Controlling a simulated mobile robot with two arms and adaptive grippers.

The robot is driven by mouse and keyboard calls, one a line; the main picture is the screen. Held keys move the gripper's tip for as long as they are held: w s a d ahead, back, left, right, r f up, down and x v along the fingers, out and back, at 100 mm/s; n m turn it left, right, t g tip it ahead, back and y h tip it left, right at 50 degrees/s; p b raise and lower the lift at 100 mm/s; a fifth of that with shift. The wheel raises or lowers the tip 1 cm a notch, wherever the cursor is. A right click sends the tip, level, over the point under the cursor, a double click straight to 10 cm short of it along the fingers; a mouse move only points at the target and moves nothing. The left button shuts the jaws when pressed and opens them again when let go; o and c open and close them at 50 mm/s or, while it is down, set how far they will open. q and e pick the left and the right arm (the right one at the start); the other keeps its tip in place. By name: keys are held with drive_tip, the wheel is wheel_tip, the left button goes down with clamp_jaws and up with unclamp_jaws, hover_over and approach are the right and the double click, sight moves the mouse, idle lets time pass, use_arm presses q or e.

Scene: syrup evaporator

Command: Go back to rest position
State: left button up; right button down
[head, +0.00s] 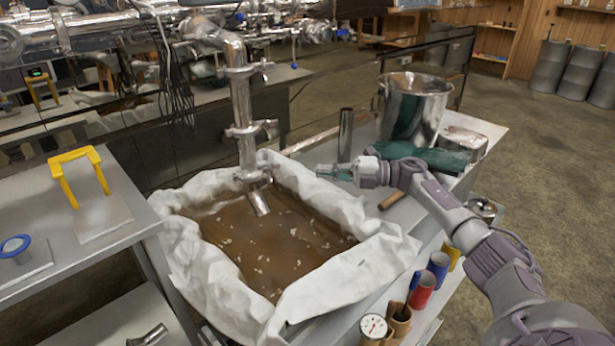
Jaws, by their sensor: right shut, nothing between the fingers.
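My right arm comes in from the lower right. Its gripper (335,172) is shut and empty, held above the back right edge of a basin (218,287) lined with white cloth. The basin holds brown liquid (270,240) with pale specks. My left gripper does not show in the head view.
A metal pipe (243,120) comes down into the basin. A steel pot (413,108), a green cloth (425,155) and an upright tube (346,135) stand behind my right gripper. Small cups and a round gauge (374,326) sit at the front. A yellow handle (78,173) stands left.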

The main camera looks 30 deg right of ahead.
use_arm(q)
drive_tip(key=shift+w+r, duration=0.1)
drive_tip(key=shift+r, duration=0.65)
use_arm(e)
drive_tip(key=shift+s+d, duration=0.25)
drive_tip(key=shift+d, duration=0.35)
drive_tip(key=shift+s+d, duration=0.2)
drive_tip(key=shift+d, duration=0.35)
